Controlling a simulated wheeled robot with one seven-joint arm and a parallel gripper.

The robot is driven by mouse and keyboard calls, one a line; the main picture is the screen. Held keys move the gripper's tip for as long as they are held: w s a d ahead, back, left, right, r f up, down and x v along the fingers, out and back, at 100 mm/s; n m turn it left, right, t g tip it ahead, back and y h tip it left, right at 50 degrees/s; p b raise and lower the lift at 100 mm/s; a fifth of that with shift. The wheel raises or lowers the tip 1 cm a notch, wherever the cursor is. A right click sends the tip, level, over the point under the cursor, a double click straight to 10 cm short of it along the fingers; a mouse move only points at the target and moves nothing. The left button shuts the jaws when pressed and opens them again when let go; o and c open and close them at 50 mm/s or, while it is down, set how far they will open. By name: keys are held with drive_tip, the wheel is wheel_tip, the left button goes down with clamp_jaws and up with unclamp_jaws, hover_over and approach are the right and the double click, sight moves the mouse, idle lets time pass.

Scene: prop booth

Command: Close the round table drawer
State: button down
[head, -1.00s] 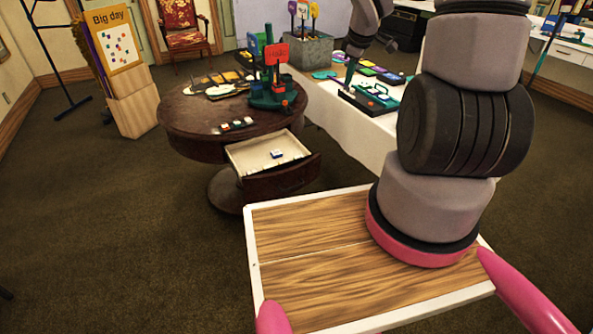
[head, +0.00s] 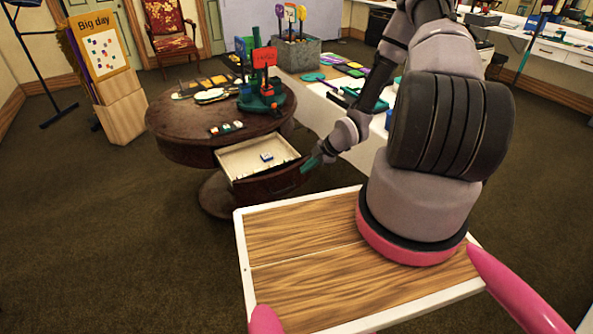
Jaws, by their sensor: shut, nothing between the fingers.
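The round table (head: 172,128) is dark brown wood and stands left of centre in the head view. Its drawer (head: 268,186) is pulled out toward me, with a pale inside and a small blue and white item (head: 266,157) in it. My gripper (head: 310,164) is shut and empty. In the picture it is at the right end of the drawer's dark curved front; I cannot tell whether it touches it.
On the round table stand a green rack with a red sign (head: 264,62), small blocks (head: 226,128) and brushes. A white-covered table (head: 370,150) with several items is to the right. A booth stand (head: 112,80) is at the left. The carpet at lower left is clear.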

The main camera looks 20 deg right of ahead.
approach(280, 179)
wheel_tip(280, 179, down, 3)
drive_tip(key=s+a, duration=0.1)
drive_tip(key=s, duration=0.2)
drive_tip(key=w, duration=0.2)
drive_tip(key=w+a, duration=0.1)
drive_tip(key=shift+w+f, duration=0.35)
drive_tip(key=shift+f, duration=0.05)
drive_tip(key=shift+w+a, duration=0.2)
drive_tip(key=shift+w, duration=0.25)
drive_tip(key=shift+w, duration=0.1)
